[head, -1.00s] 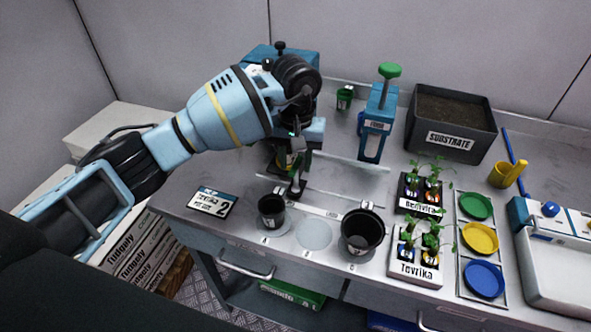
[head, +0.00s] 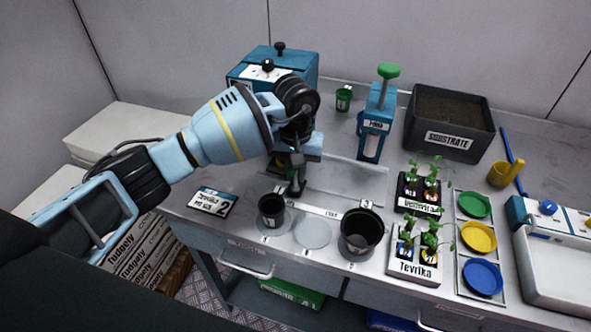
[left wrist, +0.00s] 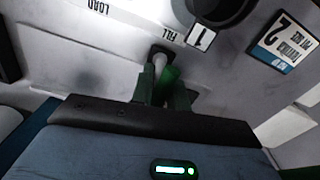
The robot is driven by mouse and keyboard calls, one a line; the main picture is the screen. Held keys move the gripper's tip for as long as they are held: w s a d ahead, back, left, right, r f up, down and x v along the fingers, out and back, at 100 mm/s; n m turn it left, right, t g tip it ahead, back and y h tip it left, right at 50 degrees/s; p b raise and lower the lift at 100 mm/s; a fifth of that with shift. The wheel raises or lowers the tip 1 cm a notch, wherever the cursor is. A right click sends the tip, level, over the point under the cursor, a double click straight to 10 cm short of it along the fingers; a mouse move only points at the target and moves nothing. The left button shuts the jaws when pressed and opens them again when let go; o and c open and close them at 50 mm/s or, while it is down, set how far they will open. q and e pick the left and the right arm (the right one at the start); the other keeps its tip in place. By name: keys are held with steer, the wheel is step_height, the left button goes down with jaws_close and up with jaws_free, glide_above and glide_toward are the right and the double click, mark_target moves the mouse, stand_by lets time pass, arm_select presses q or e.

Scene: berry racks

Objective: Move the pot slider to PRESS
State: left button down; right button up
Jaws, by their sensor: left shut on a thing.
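My left gripper (left wrist: 163,84) is shut on this handle, a finger at each side. In the head view my left gripper (head: 297,165) reaches down over the left part of the bench; the slider's dark base (head: 296,190) shows just below it, and the handle is mostly hidden by the fingers. The blue press (head: 375,125) with a green knob stands to the right, apart from the gripper. My right gripper is not in view.
Two dark pots, a small one (head: 271,210) and a large one (head: 361,232), stand in front of the slider rail. A "2" card (head: 213,202) lies left. Seedling trays (head: 416,266), coloured dishes (head: 480,238) and a substrate bin (head: 447,143) are right. A teal machine (head: 295,68) stands behind.

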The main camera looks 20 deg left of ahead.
arm_select(q)
steer(key=shift+d, duration=0.1)
